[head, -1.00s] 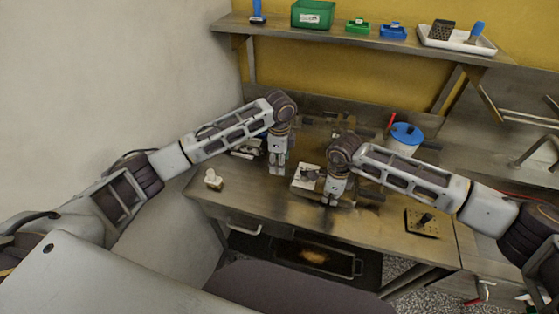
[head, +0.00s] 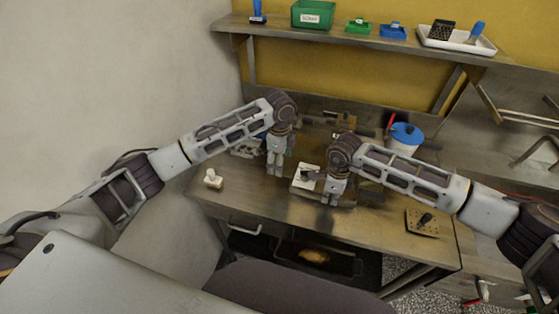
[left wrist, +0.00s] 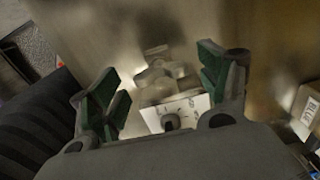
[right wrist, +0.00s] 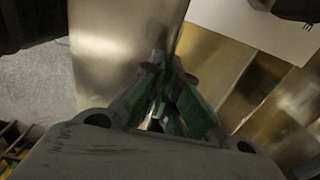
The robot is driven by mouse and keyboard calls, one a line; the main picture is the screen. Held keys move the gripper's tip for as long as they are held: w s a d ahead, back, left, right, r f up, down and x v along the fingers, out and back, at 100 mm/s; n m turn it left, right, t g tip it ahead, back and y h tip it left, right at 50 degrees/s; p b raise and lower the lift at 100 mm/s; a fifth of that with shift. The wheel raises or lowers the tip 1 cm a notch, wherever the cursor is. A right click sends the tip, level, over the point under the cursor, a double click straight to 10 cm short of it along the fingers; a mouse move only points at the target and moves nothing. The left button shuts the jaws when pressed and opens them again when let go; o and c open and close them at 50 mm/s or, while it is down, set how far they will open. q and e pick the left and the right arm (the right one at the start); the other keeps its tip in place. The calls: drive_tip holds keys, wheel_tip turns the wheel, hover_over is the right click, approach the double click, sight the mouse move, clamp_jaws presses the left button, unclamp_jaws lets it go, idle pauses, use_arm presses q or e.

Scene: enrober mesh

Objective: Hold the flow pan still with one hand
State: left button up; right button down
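My right gripper (head: 332,194) is low over the bench front, just right of a small white plate (head: 297,183) with a dark part on it. In the right wrist view its fingers (right wrist: 168,105) are close together by the edge of a metal surface; I cannot tell whether a thin rim is between them. My left gripper (head: 275,168) hangs left of the plate. In the left wrist view its fingers (left wrist: 158,88) are wide apart, and a pale blocky object with a dark knob (left wrist: 171,122) shows between them. I cannot tell for sure which part is the flow pan.
A small white-topped piece (head: 213,179) stands on the bench at left. A shelf (head: 380,41) with bins runs above. The bench's left front is mostly clear.

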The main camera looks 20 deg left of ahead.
idle(0.3)
use_arm(q)
wheel_tip(320, 180, up, 12)
idle(0.8)
use_arm(e)
drive_tip(key=c, duration=2.1)
unclamp_jaws()
drive_tip(key=o, duration=0.5)
drive_tip(key=shift+o, duration=0.2)
wheel_tip(320, 180, up, 12)
